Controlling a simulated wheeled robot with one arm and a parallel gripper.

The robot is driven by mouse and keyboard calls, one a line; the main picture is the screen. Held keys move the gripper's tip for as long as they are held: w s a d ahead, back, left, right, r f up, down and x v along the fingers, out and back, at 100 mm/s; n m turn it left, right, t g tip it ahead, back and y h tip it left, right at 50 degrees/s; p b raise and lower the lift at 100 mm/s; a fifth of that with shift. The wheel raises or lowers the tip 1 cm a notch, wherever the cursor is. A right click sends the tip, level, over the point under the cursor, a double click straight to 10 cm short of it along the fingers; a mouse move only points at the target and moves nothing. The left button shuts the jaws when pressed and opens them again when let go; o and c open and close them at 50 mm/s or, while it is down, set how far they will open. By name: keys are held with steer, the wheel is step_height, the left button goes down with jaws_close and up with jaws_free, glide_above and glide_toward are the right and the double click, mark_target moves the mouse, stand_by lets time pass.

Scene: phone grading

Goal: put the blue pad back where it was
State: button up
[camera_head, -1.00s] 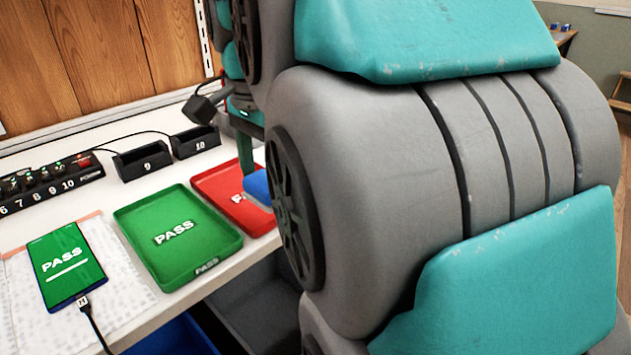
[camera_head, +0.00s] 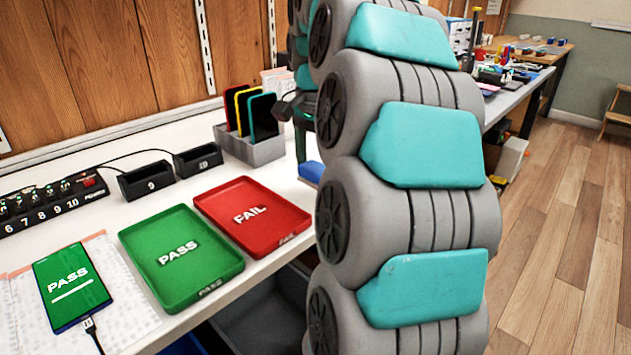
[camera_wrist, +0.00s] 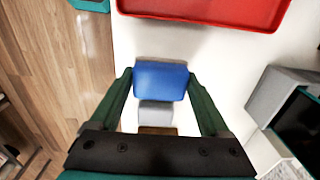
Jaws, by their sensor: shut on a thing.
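The blue pad (camera_wrist: 161,80) is between the two dark green fingers of my gripper (camera_wrist: 160,84) in the wrist view, and the gripper is shut on it. A grey block (camera_wrist: 155,114) and a brown strip (camera_wrist: 158,130) show between the fingers nearer the wrist; I cannot tell whether they belong to the pad. In the head view the blue pad (camera_head: 311,171) shows at the left edge of my arm, right of the red FAIL tray (camera_head: 252,215), over the white bench (camera_head: 285,185). My arm hides most of the gripper there.
A grey rack (camera_head: 262,151) with red, yellow and teal upright phones stands behind the FAIL tray. Left are the green PASS tray (camera_head: 181,258), a phone reading PASS (camera_head: 71,287) and black holders (camera_head: 146,181). White bench lies bare around the pad in the wrist view.

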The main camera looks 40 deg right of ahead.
mark_target(316, 167)
steer(key=shift+f, duration=1.6)
steer(key=shift+f, duration=0.15)
steer(key=o, duration=1.2)
steer(key=shift+c, duration=0.2)
steer(key=shift+r, duration=3.9)
